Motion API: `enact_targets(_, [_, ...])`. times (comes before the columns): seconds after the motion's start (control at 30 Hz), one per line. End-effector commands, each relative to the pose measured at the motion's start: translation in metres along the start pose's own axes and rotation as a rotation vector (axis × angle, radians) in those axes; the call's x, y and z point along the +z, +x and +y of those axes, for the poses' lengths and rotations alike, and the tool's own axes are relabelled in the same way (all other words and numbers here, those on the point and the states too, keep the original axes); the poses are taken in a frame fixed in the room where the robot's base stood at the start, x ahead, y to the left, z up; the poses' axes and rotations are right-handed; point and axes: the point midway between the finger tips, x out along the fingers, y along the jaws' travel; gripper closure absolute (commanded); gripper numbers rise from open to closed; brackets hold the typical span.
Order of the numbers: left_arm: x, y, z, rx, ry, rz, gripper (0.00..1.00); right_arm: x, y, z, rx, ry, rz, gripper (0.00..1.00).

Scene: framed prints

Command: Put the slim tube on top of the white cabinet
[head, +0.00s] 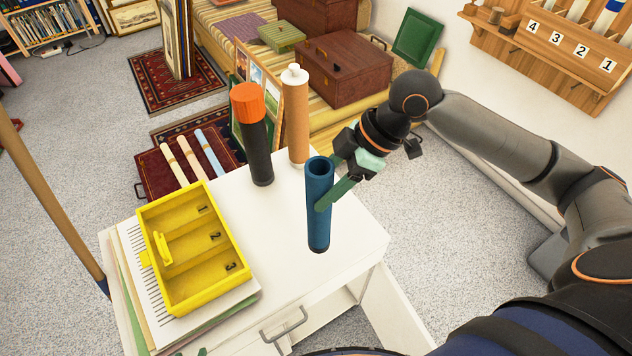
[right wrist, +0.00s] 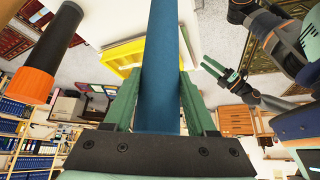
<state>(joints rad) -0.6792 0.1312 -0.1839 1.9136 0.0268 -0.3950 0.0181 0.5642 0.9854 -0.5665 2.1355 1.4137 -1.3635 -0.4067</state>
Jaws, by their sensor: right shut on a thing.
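A slim blue tube (head: 319,215), open at its top, stands upright over the white cabinet (head: 282,225). Its lower end is at or just above the cabinet top; I cannot tell if it touches. My right gripper (head: 328,185) is shut on the tube near its upper part, with green fingers on either side. In the right wrist view the tube (right wrist: 160,70) runs between the fingers. My left gripper (right wrist: 206,65) shows in the right wrist view, empty, with a gap between its fingers.
A black tube with an orange cap (head: 248,105) and a brown tube with a white cap (head: 297,120) stand towards the back of the cabinet. A yellow numbered tray (head: 240,255) lies on papers at the left. The middle top is clear. A drawer handle (head: 284,325) faces front.

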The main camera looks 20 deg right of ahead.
Motion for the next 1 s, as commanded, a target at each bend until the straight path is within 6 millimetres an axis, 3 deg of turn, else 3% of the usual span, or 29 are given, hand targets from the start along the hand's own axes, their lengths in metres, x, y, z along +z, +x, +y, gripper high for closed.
enact_targets(0.3, [-0.002, -0.001, 0.0, 0.0, 0.0, 0.001, 0.5, 0.032, 0.016, 0.068, 0.001, 0.006, 0.002, 1.0])
enact_targets(0.5, [-0.001, 0.0, 0.0, 0.0, 0.0, 0.002, 0.5, 0.058, 0.042, 0.095, 0.0, 0.005, 0.003, 1.0])
enact_targets(0.83, [0.0, 0.001, 0.0, 0.0, 0.001, 0.003, 0.5, 0.075, 0.059, 0.114, 0.001, 0.002, 0.002, 1.0])
enact_targets(1.0, [-0.003, -0.002, 0.0, 0.0, 0.001, 0.003, 0.5, 0.088, 0.079, 0.113, 0.0, 0.002, 0.001, 1.0])
